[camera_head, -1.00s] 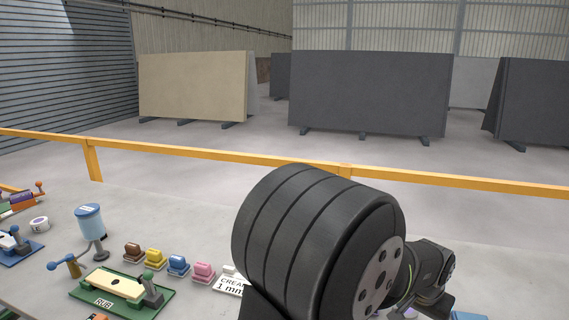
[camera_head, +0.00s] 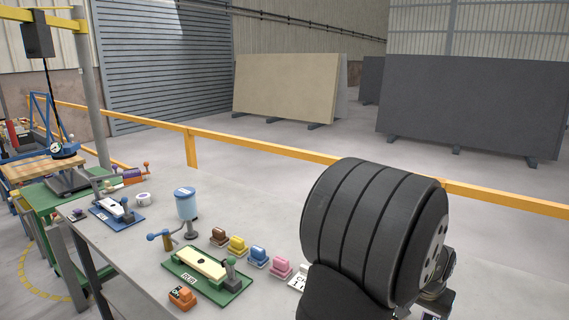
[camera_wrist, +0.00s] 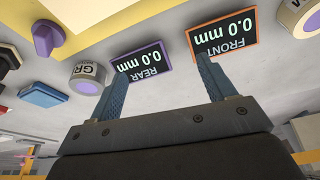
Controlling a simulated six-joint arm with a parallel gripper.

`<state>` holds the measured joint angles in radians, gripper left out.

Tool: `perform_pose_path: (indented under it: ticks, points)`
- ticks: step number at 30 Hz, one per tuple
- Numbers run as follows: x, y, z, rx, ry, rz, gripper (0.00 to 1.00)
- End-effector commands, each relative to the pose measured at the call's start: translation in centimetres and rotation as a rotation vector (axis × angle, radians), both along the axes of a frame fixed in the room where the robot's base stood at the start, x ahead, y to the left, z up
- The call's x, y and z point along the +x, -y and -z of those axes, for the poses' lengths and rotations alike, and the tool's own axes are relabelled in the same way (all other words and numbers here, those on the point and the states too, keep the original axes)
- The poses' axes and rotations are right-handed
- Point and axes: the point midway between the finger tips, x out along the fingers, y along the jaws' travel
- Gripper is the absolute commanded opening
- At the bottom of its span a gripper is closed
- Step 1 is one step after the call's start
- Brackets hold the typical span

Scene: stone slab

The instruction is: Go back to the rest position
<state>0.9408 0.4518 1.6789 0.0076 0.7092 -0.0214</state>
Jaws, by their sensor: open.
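My gripper (camera_wrist: 160,90) shows in the wrist view with its two blue ridged fingers apart and nothing between them. Past the fingertips are two small displays, a purple-framed one reading REAR 0.0 mm (camera_wrist: 142,62) and an orange-framed one reading FRONT 0.0 mm (camera_wrist: 222,38). In the head view my arm fills the lower right and hides part of the bench; the gripper's fingers do not show there.
A grey bench (camera_head: 120,240) holds a green RUB fixture (camera_head: 205,272), a blue cup on a stand (camera_head: 187,205), several coloured blocks (camera_head: 237,245) and an orange block (camera_head: 182,297). A yellow rail (camera_head: 255,148) runs behind. Stone slabs (camera_head: 290,88) stand beyond it.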

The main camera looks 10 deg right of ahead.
Motion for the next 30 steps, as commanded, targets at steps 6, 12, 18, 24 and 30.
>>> perform_pose_path:
  ticks: [6,12,18,24,30]
  points:
    - [3.4,-3.0,0.5,0.001,-0.001,-0.082,0.76]
    - [6.0,-5.6,0.9,0.000,0.000,-0.149,0.76]
    - [7.6,-7.4,1.2,0.001,-0.001,-0.193,0.76]
    - [8.1,-8.0,1.3,0.001,-0.001,-0.206,0.76]
    - [8.1,-8.0,1.3,0.000,0.000,-0.206,0.76]
